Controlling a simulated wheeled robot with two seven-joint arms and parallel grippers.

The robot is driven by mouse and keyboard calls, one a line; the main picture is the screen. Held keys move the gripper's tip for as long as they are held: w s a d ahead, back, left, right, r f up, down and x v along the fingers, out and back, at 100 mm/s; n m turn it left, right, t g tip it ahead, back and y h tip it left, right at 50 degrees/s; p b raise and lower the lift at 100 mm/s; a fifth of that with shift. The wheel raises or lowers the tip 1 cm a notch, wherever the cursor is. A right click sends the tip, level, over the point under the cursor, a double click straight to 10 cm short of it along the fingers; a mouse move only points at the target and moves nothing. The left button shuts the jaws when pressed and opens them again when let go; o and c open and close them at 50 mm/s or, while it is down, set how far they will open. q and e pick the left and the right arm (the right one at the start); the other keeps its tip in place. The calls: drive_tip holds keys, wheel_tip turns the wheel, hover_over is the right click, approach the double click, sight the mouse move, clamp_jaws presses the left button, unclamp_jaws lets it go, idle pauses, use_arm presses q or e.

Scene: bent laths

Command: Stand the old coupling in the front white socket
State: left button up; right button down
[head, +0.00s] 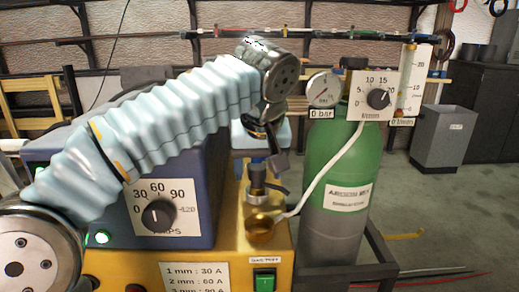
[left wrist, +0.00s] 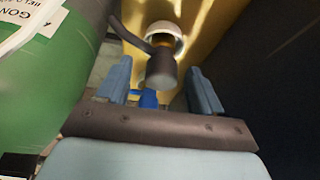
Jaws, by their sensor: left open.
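A dark grey fitting with a short side arm, which looks like the coupling (head: 257,180), stands upright on top of the yellow machine. In the left wrist view its grey cylinder (left wrist: 161,70) shows between the finger lines, with the side arm running to the upper left. A white round rim (left wrist: 165,31) with a brass-coloured inside shows just beyond it; I cannot tell which socket this is. My left gripper (head: 277,158) hangs above the fitting, open and empty, its blue-grey fingers spread to either side in the wrist view. My right gripper is not in view.
A brass cup (head: 260,229) sits in front of the fitting, with a white hose (head: 322,180) reaching it. A green gas cylinder (head: 335,165) stands close on the right. A blue welding unit (head: 190,180) stands on the left. The yellow machine (head: 225,262) has a green switch.

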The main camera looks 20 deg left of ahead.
use_arm(q)
drive_tip(key=p+v, duration=0.2)
drive_tip(key=v, duration=1.1)
